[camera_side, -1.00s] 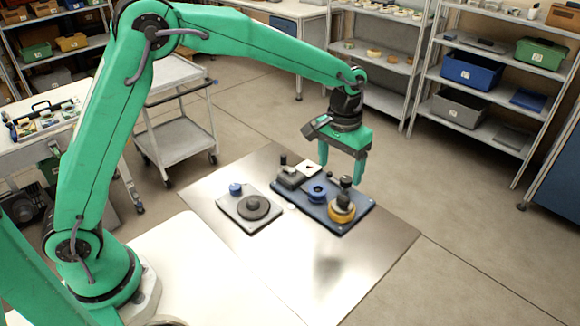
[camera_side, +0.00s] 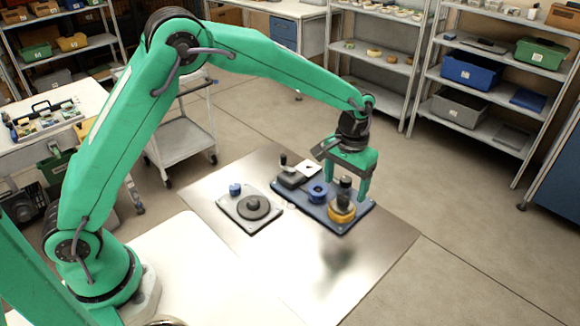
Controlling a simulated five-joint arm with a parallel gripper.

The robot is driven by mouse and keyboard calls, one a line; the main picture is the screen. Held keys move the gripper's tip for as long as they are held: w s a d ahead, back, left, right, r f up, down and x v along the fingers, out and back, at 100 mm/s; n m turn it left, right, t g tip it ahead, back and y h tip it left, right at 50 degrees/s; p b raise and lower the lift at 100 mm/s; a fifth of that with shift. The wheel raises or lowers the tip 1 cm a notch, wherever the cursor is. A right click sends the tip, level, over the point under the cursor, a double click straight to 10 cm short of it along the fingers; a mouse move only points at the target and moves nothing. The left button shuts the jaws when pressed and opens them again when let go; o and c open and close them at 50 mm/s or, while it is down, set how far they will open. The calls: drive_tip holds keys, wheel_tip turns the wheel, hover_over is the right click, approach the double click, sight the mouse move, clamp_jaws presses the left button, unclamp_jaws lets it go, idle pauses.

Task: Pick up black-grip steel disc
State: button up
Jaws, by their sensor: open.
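A dark upright grip (camera_side: 345,185) stands on the yellow reel (camera_side: 342,210) at the right end of the blue board (camera_side: 362,211). It looks like the grip of the black-grip steel disc, but the disc under it is too small to make out. My gripper (camera_side: 347,194) is open, pointing down over the yellow reel. In the picture its two green fingers stand on either side of the dark grip. I cannot tell whether they touch it.
A blue reel (camera_side: 317,192) and a grey block (camera_side: 291,179) with a dark knob sit to the left on the board. Left of that, a grey plate (camera_side: 238,213) holds a dark disc (camera_side: 254,207) and a blue knob (camera_side: 235,189). The metal sheet's front (camera_side: 300,265) is clear.

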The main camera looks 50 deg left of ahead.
sight(344, 196)
drive_tip(key=shift+f, duration=2.6)
drive_tip(key=c, duration=1.2)
drive_tip(key=shift+r, duration=0.2)
drive_tip(key=shift+r, duration=0.5)
drive_tip(key=r, duration=0.3)
drive_tip(key=shift+s+d+r, duration=0.15)
drive_tip(key=shift+s+d, duration=0.05)
drive_tip(key=shift+d, duration=0.05)
drive_tip(key=s+d+r, duration=0.4)
drive_tip(key=s+d, duration=0.1)
drive_tip(key=s+d+r, duration=0.2)
drive_tip(key=s, duration=0.1)
drive_tip(key=shift+s+d+r, duration=0.15)
drive_tip(key=shift+r, duration=0.05)
